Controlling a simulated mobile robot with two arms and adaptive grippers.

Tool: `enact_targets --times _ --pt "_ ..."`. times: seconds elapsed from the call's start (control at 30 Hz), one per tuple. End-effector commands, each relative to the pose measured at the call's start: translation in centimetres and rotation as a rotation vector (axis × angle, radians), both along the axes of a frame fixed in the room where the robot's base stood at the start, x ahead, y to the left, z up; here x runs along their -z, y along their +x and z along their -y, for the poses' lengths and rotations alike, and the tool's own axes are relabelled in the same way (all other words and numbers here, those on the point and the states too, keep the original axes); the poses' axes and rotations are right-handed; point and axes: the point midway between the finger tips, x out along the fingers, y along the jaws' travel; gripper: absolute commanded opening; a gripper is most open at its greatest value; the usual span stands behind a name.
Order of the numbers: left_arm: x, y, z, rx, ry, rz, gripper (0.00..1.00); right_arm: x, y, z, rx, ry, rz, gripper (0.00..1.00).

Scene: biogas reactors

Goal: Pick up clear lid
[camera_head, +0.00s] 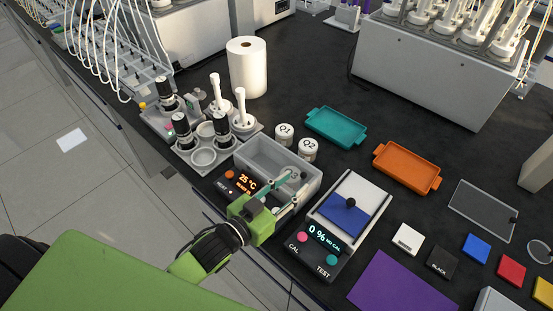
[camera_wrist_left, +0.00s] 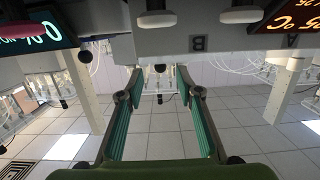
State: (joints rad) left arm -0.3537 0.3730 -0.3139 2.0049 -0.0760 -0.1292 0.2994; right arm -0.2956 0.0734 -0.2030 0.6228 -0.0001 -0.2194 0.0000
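A clear rectangular lid (camera_head: 484,208) with a dark knob near its right corner lies flat on the bench at the right of the head view. A smaller round clear disc (camera_head: 538,251), also with a dark knob, lies below it at the picture's edge. My left gripper (camera_head: 303,184) is over the front right part of the grey water bath, well left of both clear pieces. In the left wrist view the left gripper (camera_wrist_left: 158,77) has its teal-lined fingers apart with nothing between them. My right gripper is not in view.
A balance-like unit (camera_head: 328,234) with a "0 %" display stands right of my left gripper. Teal (camera_head: 336,127) and orange (camera_head: 407,167) trays lie behind it. Small coloured blocks (camera_head: 476,248) and a purple sheet (camera_head: 400,285) lie in front of the lid.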

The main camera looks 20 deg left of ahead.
Motion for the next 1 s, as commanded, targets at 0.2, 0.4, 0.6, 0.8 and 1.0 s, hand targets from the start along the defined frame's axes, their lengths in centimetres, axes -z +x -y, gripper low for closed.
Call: enact_targets --times 0.2,0.4,0.6,0.8,1.0 --pt "0.1 2.5 0.9 -0.001 0.0 0.002 0.33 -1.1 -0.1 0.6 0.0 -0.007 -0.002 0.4" --pt "0.4 2.8 1.1 0.0 0.0 0.001 0.33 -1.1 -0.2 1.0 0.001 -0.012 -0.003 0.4" --pt "0.3 2.7 1.1 0.0 0.0 0.001 0.02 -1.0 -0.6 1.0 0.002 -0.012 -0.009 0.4" --pt "0.2 2.8 1.1 0.0 0.0 0.004 0.0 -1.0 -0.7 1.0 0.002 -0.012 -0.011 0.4" --pt "0.1 2.8 1.1 0.0 0.0 0.004 0.0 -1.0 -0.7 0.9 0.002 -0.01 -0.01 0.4"
